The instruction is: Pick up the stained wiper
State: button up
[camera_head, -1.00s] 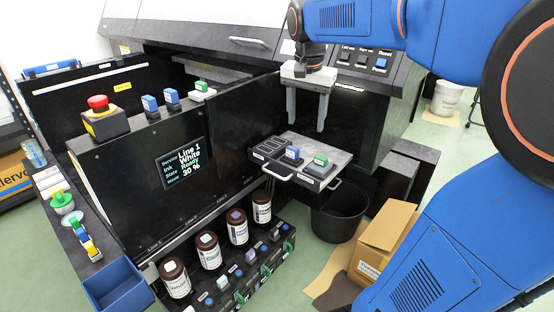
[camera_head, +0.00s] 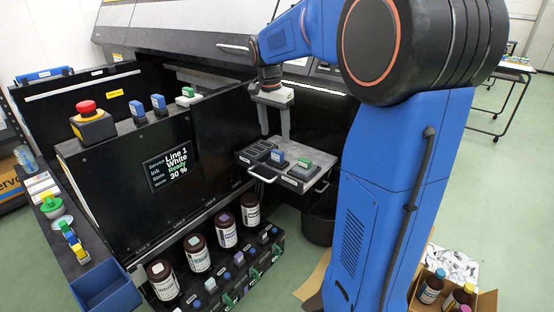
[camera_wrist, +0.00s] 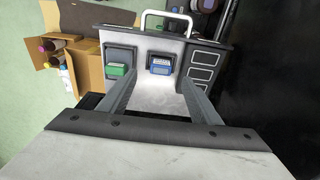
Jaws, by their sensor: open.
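Two small coloured blocks stand on a grey-topped pull-out tray (camera_head: 323,173) at the printer's front: a blue one (camera_head: 278,156) and a green one (camera_head: 304,162). In the wrist view, the green block (camera_wrist: 117,70) sits in a dark square to the left and the blue block (camera_wrist: 160,65) in another near the middle. I cannot tell which, if either, is the stained wiper; no stain is clear at this size. My gripper (camera_head: 275,136) is open and empty, pointing down above the tray. In the wrist view, the blue block lies between my fingertips (camera_wrist: 160,80).
Empty slots (camera_wrist: 203,66) lie beside the blue block, and a white handle (camera_wrist: 166,20) is at the tray's edge. More blue and green blocks top the black cabinet (camera_head: 158,103). Brown ink bottles (camera_head: 198,253) stand below. A blue bin (camera_head: 105,287) is front left.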

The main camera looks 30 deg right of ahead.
aim_at(277, 151)
jog(key=f, duration=0.3)
jog(key=shift+d+f, duration=0.25)
jog(key=shift+f, duration=0.1)
jog(key=shift+w+d+f, duration=0.15)
jog(key=shift+d+f, duration=0.05)
jog(key=shift+f, duration=0.75)
jog(key=shift+w+d+f, duration=0.1)
jog(key=shift+d+f, duration=0.05)
jog(key=shift+f, duration=0.75)
jog(key=shift+w+d+f, duration=0.15)
jog(key=shift+d+f, duration=0.05)
jog(key=shift+f, duration=0.75)
jog(key=c, duration=1.1)
